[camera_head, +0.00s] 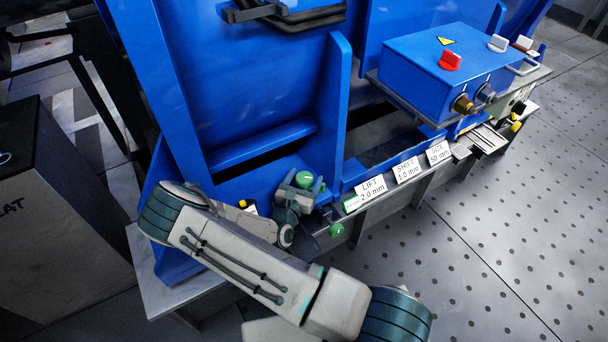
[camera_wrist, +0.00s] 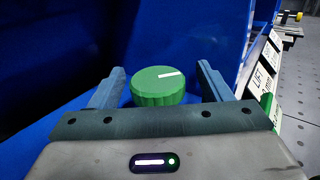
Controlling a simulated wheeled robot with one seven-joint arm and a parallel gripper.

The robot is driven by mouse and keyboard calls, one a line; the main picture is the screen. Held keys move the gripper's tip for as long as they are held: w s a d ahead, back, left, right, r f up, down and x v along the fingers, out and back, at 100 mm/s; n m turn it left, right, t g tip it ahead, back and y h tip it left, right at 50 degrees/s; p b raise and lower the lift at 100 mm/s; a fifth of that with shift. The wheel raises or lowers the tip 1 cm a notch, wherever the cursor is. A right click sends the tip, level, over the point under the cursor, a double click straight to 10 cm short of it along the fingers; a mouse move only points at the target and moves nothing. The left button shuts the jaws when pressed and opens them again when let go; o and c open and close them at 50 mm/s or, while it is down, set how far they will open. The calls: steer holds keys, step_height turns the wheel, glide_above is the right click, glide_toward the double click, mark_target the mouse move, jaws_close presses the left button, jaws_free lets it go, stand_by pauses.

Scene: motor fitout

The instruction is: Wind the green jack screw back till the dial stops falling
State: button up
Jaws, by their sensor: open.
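The green jack screw has a round ribbed green knob with a white mark on top. It shows in the wrist view (camera_wrist: 158,86) between the two fingers and in the head view (camera_head: 304,180) beside the blue frame. My gripper (camera_wrist: 160,84) is open, with one finger on each side of the knob and a gap visible on both sides. In the head view my gripper (camera_head: 300,190) is at the knob, partly hidden by my wrist. I cannot make out a dial reading in either view.
White cards reading LIFT 2.0 mm (camera_head: 371,188), SHIFT 1.0 mm (camera_head: 407,170) and SIZE 50 mm (camera_head: 438,152) stand along the bench edge. A second green knob (camera_head: 336,230) sits below my gripper. A blue box (camera_head: 430,70) with a red knob (camera_head: 450,61) stands right. Perforated floor is clear.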

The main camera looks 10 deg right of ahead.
steer(key=shift+w+d, duration=0.2)
steer(key=shift+w, duration=0.15)
steer(key=shift+a, duration=0.1)
steer(key=shift+a, duration=0.1)
steer(key=c, duration=1)
steer(key=shift+r, duration=0.1)
steer(key=shift+r+n+y+p, duration=0.1)
steer(key=shift+n+y+p, duration=0.25)
steer(key=shift+p, duration=0.3)
